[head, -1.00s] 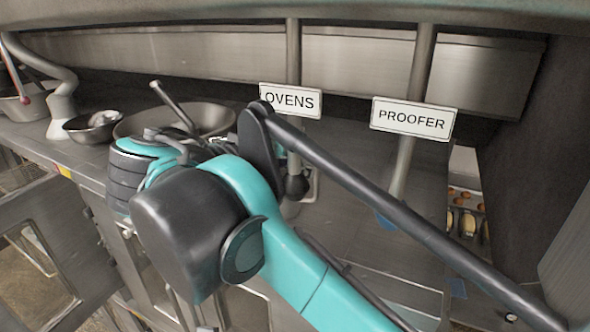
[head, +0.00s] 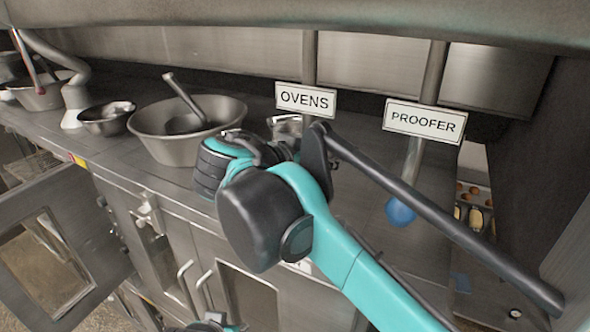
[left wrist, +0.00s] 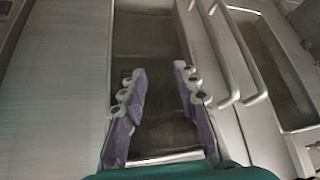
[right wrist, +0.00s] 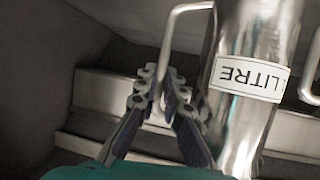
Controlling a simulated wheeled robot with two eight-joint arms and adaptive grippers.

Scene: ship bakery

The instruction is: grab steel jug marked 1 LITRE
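In the head view my right arm hides most of the jug (head: 284,125) and the gripper's fingers. My left gripper (left wrist: 158,75) is open and empty, in front of steel cabinet fronts.
A large steel bowl (head: 160,138) with a tool handle in it and a smaller bowl (head: 107,120) stand on the counter at left. Posts with an OVENS sign (head: 305,99) and a PROOFER sign (head: 424,121) stand behind my right arm. An open cabinet door (head: 62,238) is at lower left.

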